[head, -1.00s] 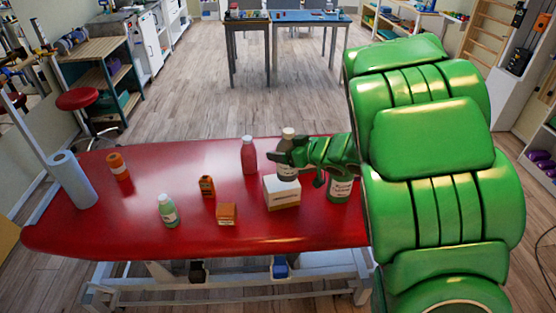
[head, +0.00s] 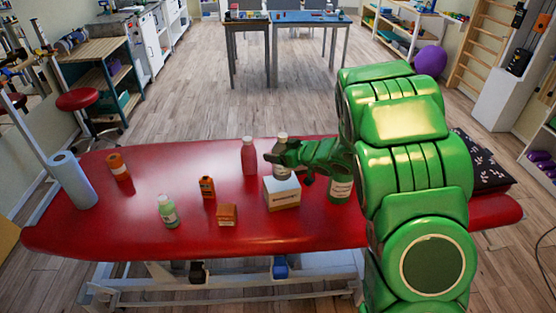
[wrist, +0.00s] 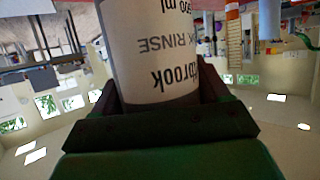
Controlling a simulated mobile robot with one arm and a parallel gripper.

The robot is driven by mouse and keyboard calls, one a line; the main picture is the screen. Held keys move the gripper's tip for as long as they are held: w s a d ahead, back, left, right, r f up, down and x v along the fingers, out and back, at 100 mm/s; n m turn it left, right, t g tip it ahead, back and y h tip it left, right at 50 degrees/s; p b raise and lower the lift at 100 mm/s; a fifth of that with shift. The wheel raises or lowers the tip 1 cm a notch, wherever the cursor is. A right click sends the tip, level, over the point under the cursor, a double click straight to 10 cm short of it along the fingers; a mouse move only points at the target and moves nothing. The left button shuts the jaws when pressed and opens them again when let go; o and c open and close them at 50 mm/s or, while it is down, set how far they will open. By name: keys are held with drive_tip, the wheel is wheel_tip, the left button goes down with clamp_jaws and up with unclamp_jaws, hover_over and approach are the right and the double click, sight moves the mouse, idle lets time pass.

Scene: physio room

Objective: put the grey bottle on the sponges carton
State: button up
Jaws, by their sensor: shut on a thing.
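The grey bottle (head: 281,145) is upright over the white sponges carton (head: 282,194) on the red couch. My gripper (head: 282,159) is shut on the bottle and hides part of it. In the wrist view the bottle (wrist: 150,50) fills the space between the jaws, its printed label upside down. The bottle's base is at the level of the carton's top or just above or behind it; I cannot tell whether they touch.
A green bottle (head: 340,190) stands close right of the carton, partly behind my arm. A red bottle (head: 249,157) is behind left. A small orange box (head: 227,215), a brown-orange bottle (head: 207,187) and a pale green bottle (head: 167,212) stand left. The couch's left middle (head: 140,205) is clear.

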drive_tip(key=shift+w+f, duration=0.35)
drive_tip(key=shift+f, duration=1.5)
drive_tip(key=shift+f, duration=0.2)
drive_tip(key=o, duration=1.5)
drive_tip(key=shift+r, duration=0.15)
drive_tip(key=shift+s+d+r, duration=0.1)
drive_tip(key=shift+s+d, duration=0.05)
drive_tip(key=v, duration=1.1)
drive_tip(key=shift+s+d, duration=0.2)
drive_tip(key=shift+s, duration=0.05)
